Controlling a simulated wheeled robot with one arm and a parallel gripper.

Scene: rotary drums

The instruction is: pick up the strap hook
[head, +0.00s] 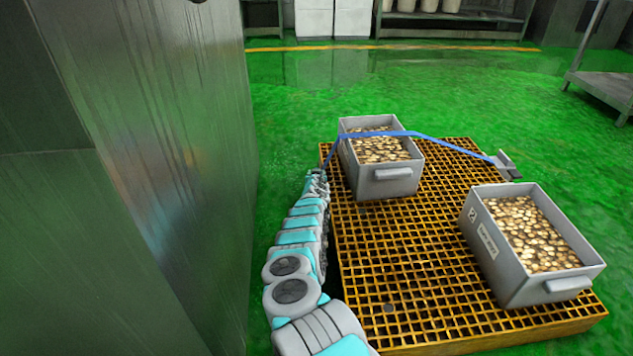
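A blue strap (378,134) runs over the far grey bin (385,187). Its right end meets a grey metal buckle or ratchet piece (507,166) at the far right edge of the yellow grating. Its left end comes down at the grating's far left edge, beside the tip of my arm. I cannot make out the strap hook; it may be small or hidden there. My gripper (317,177) is at that left end, close to the strap. Its fingers are too small to tell whether they are open, shut or touching anything.
The yellow grating platform (390,270) bears the far bin and a near right bin (490,255), both filled with brownish pieces. A tall metal panel (190,150) stands close on my arm's left. Green floor (480,90) is open behind; a metal rack (600,85) stands right.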

